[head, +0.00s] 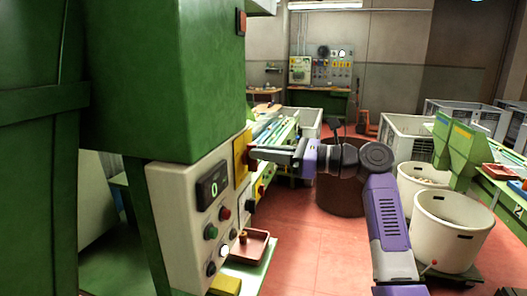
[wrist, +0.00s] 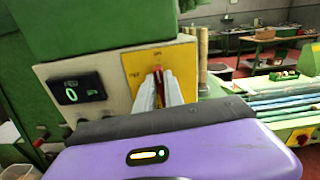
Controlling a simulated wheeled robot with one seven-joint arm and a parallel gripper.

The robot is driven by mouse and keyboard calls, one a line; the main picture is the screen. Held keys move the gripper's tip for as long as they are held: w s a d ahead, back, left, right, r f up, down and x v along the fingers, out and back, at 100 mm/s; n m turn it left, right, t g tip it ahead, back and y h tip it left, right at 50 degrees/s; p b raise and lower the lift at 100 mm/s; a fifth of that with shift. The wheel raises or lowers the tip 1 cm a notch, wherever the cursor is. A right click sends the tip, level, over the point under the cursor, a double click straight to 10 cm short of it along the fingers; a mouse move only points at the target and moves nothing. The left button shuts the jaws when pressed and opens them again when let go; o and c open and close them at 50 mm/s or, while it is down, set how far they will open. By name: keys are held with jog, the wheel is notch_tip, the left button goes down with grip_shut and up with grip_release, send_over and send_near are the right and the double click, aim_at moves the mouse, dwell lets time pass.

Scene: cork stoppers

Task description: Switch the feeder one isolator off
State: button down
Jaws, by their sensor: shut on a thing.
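The isolator is a yellow plate (wrist: 136,60) with a red handle (wrist: 158,74), mounted on a pale control panel. The handle looks about upright in the wrist view, with small dark lettering above it and to its left, too small to read surely. My gripper (wrist: 160,88) is shut on the red handle, its two pale fingers on either side. In the head view the yellow plate (head: 239,160) is at the panel's right edge, and my gripper (head: 254,152) reaches it from the right. The fingers hide most of the handle.
The panel (head: 180,200) also carries a display reading 0 (head: 213,186) and several buttons. A green machine housing (head: 200,80) overhangs it. A small red-brown tray (head: 252,246) sits below. White bins (head: 452,232) stand at right; red floor between is open.

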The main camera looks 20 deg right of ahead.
jog(key=n, duration=0.5)
jog(key=s+n, duration=0.1)
jog(key=n, duration=0.1)
jog(key=shift+a+f+n+p, duration=0.3)
jog(key=shift+f+n, duration=0.1)
jog(key=n+b, duration=0.1)
jog(key=n, duration=0.1)
jog(key=n+b, duration=0.1)
jog(key=n, duration=0.1)
jog(key=shift+s+a+f, duration=0.1)
jog(key=shift+f, duration=0.25)
jog(key=n, duration=0.1)
jog(key=n+b, duration=0.1)
jog(key=n, duration=0.1)
jog(key=n+b, duration=0.1)
jog(key=n, duration=0.1)
jog(key=shift+s+f, duration=0.1)
jog(key=shift+f, duration=0.2)
jog(key=shift+b, duration=0.3)
jog(key=c, duration=1.4)
grip_release()
jog(key=shift+c, duration=0.2)
jog(key=shift+r, duration=0.1)
